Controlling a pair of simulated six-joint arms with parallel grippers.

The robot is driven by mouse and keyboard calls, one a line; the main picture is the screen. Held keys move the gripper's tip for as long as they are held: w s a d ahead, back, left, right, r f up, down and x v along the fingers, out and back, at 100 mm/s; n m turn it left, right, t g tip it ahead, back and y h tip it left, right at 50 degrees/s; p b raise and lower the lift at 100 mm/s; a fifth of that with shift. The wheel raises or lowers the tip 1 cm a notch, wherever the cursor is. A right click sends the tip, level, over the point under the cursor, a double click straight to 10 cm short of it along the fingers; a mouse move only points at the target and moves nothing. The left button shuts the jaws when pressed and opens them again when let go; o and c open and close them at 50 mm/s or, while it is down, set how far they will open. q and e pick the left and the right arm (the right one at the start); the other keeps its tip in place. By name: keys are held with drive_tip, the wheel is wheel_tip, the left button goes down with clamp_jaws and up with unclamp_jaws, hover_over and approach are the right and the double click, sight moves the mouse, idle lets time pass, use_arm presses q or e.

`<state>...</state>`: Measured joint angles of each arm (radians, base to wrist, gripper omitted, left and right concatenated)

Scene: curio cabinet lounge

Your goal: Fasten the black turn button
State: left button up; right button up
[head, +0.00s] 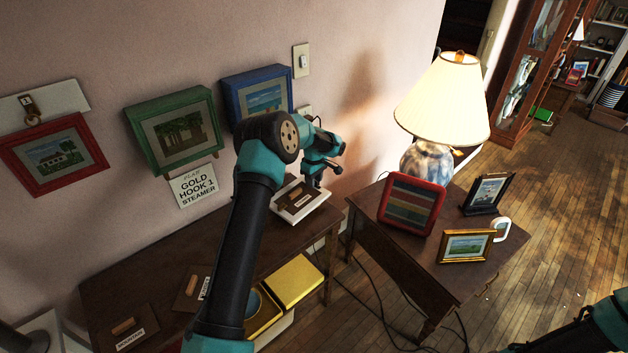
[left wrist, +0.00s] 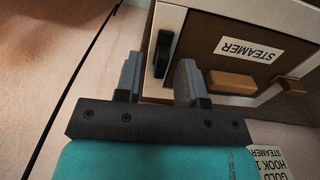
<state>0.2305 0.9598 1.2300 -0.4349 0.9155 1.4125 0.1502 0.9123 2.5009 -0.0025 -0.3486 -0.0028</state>
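The black turn button (left wrist: 162,54) shows in the left wrist view as a small dark bar on the pale frame of a box with a brown door (left wrist: 208,40) labelled STEAMER. The bar lies roughly along the door's edge. My left gripper (left wrist: 158,68) is open, with one finger on each side of the button's line; I cannot tell whether either finger touches it. In the head view the white-framed steamer box (head: 291,216) sits on the dark sideboard against the wall, and my left gripper (head: 322,172) is right over its far side, hiding the button. My right gripper is out of view.
A green picture box (head: 132,124) and a blue one (head: 228,84) hang above the sideboard (head: 120,285). A sign (head: 195,186) hangs below the green one. A side table (head: 385,255) with a lamp (head: 440,105) and frames stands to the right.

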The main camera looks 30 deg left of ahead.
use_arm(q)
clamp_jaws()
idle(0.3)
